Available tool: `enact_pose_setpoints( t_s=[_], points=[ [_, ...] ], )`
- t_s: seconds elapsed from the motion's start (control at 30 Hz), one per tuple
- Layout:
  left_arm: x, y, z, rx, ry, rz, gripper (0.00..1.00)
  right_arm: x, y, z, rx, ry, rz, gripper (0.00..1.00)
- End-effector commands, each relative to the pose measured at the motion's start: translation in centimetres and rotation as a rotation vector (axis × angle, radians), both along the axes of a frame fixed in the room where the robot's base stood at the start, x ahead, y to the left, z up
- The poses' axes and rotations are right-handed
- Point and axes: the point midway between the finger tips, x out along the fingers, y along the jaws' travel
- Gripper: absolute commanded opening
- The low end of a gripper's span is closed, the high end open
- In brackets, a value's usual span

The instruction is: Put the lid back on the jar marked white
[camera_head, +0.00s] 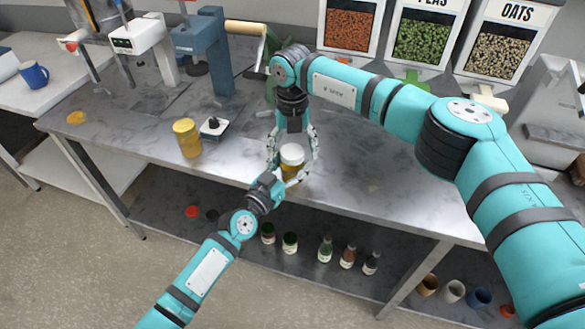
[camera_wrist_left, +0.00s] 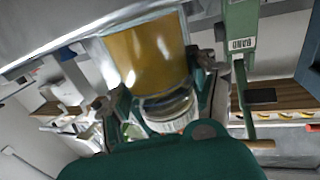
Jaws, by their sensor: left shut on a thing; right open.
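An amber-filled glass jar (camera_head: 290,171) stands near the front edge of the metal table in the head view, with a white lid (camera_head: 291,153) on its top. I cannot tell whether the lid is fully seated. The left wrist view shows the jar (camera_wrist_left: 147,55) upside down, with the white lid (camera_wrist_left: 172,123) below it. My left gripper (camera_head: 288,182) is shut on the jar from the front. My right gripper (camera_head: 292,158) points down from above, open, with its fingers on either side of the lid. Any marking on the jar is hidden.
A yellow jar (camera_head: 187,138) and a small black-and-white device (camera_head: 213,127) stand left of the grippers. Several bottles stand on the lower shelf. The table right of the jar is mostly clear.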

Motion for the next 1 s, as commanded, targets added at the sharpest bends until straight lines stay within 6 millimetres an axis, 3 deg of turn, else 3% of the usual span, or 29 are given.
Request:
enact_pose_setpoints(
  t_s=[0.17, 0.5, 0.7, 1.0],
  points=[
    [0.0, 0.0, 0.0, -0.001, 0.001, -0.001, 0.0, 0.1, 0.0, 1.0, 0.001, -0.001, 0.0, 0.81],
    [0.0, 0.0, 0.0, -0.001, 0.001, 0.0, 0.0, 0.1, 0.1, 7.8, 0.0, -0.004, 0.0, 0.81],
    [0.0, 0.0, 0.0, -0.001, 0.001, -0.001, 0.0, 0.1, 0.1, 10.9, 0.0, -0.001, 0.0, 0.81],
    [0.0, 0.0, 0.0, -0.001, 0.001, -0.001, 0.0, 0.0, 0.1, 12.0, 0.0, 0.0, 0.0, 0.81]
  ],
)
